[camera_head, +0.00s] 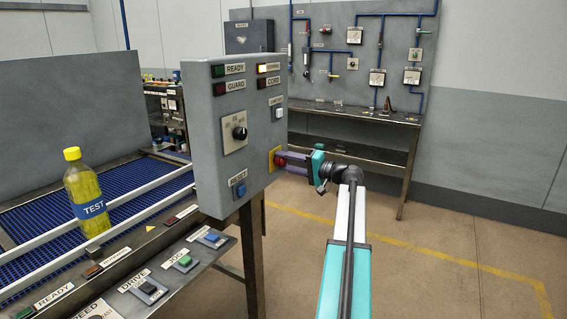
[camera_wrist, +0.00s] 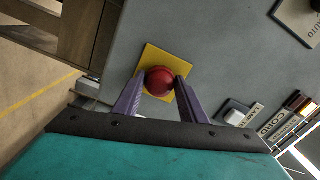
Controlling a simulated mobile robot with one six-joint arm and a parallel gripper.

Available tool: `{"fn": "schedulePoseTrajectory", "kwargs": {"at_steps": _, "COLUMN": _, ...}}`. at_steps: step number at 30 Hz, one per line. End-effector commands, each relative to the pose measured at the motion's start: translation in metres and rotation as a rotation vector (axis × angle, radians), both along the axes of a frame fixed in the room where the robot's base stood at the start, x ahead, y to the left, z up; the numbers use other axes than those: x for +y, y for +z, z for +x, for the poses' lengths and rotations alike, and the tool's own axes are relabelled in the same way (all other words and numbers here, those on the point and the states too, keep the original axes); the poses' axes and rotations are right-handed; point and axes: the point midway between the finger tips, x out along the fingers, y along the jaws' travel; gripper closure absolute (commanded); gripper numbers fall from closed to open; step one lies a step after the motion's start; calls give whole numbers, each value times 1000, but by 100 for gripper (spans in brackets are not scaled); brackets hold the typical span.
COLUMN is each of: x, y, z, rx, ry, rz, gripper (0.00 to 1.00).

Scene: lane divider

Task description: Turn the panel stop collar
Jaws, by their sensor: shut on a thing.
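The stop collar is a red round knob (camera_wrist: 159,81) on a yellow square plate (camera_wrist: 152,58) on the grey panel (camera_head: 221,130). In the head view the red knob (camera_head: 280,161) shows at the panel's right side, beside the yellow plate (camera_head: 273,158). My gripper (camera_head: 285,158) reaches it from the right. In the wrist view the two purple fingers of my gripper (camera_wrist: 160,86) stand on either side of the red knob, shut on it. The knob's far side is hidden.
The panel carries a rotary switch (camera_head: 239,133), a blue button (camera_head: 239,190) and several lamps. A yellow bottle (camera_head: 85,195) labelled TEST stands on the blue conveyor (camera_head: 35,217) at left. A workbench (camera_head: 350,115) stands behind. The floor at right is clear.

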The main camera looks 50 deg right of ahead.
Motion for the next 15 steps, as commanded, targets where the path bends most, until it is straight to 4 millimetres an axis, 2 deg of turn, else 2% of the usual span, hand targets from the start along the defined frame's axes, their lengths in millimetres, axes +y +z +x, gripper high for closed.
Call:
{"fn": "schedulePoseTrajectory", "kwargs": {"at_steps": 14, "x": -2, "y": 3, "z": 1, "rx": 0, "ry": -6, "rz": 29, "gripper": 85}}
{"fn": "schedulePoseTrajectory", "kwargs": {"at_steps": 15, "x": -2, "y": 3, "z": 1, "rx": 0, "ry": -6, "rz": 29, "gripper": 61}}
